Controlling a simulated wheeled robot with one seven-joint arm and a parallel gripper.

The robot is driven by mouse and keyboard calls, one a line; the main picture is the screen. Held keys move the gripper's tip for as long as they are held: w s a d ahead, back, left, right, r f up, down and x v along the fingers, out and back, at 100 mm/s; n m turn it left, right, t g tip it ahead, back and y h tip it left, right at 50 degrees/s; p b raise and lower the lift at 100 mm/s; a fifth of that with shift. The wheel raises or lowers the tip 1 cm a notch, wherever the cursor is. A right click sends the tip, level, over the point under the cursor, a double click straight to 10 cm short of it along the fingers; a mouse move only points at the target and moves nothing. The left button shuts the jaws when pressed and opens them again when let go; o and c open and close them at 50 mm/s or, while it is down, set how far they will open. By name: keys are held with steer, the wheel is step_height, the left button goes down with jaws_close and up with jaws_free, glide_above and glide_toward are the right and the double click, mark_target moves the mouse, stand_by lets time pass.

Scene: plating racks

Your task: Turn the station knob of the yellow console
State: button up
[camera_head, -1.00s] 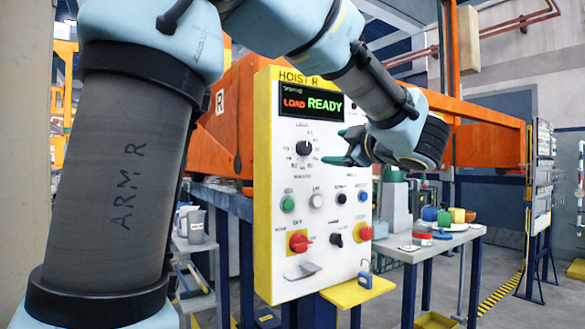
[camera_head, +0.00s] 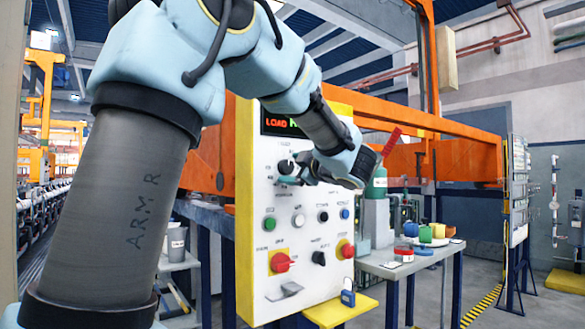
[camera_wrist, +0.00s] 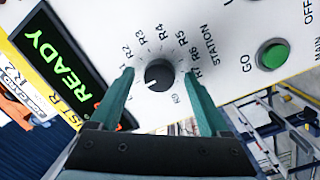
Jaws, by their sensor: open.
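The yellow-edged console (camera_head: 246,215) with a white face stands in the middle of the head view. The station knob (camera_wrist: 159,75) is black and round with a pale pointer mark, inside a ring of labels such as R2 to R6. In the head view the knob is mostly hidden by my gripper (camera_head: 292,170). In the wrist view my open gripper (camera_wrist: 160,90) has one green finger on each side of the knob, with gaps between. The depth left between fingertips and panel is hard to tell.
The lit display (camera_wrist: 60,60) reads READY beside the knob. A green GO button (camera_wrist: 271,55) lies to the right. A table with coloured pots (camera_head: 425,234) stands behind.

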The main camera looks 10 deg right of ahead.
steer(key=shift+c, duration=0.4)
jaws_close()
